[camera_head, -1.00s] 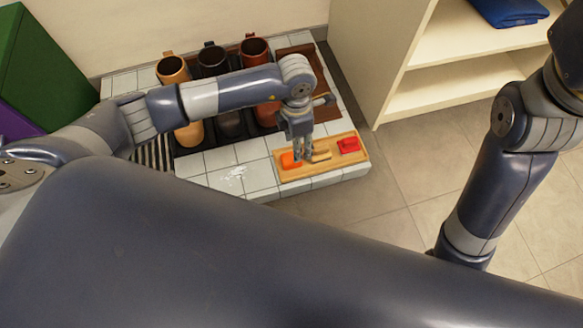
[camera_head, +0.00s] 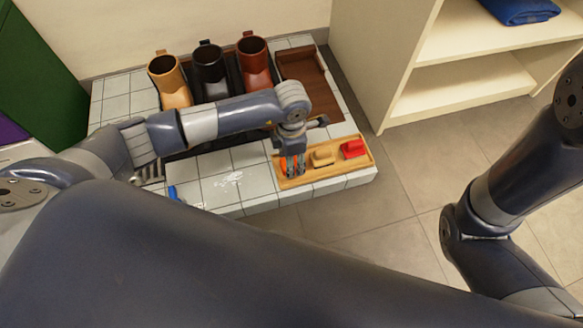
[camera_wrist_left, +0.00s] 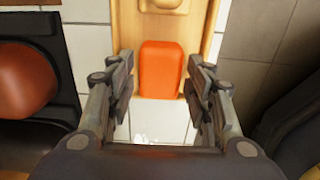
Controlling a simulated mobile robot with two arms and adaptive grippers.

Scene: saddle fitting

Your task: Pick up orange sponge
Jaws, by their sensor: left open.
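The orange sponge (camera_wrist_left: 161,70) lies at the near end of a wooden tray (camera_wrist_left: 212,14) in the left wrist view. In the head view the sponge (camera_head: 285,165) is partly hidden behind my left gripper (camera_head: 292,170), at the left end of the tray (camera_head: 325,177). In the left wrist view my left gripper (camera_wrist_left: 160,90) is open, with one finger on each side of the sponge and visible gaps between. My right arm shows at the right of the head view, but its gripper is out of the picture.
A tan piece (camera_head: 322,157) and a red piece (camera_head: 353,149) share the tray. Tan (camera_head: 170,82), black (camera_head: 208,72) and red-brown (camera_head: 254,62) boots stand behind my left arm. A brown tray (camera_head: 307,82) is at the back right. A cream shelf (camera_head: 400,60) stands right.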

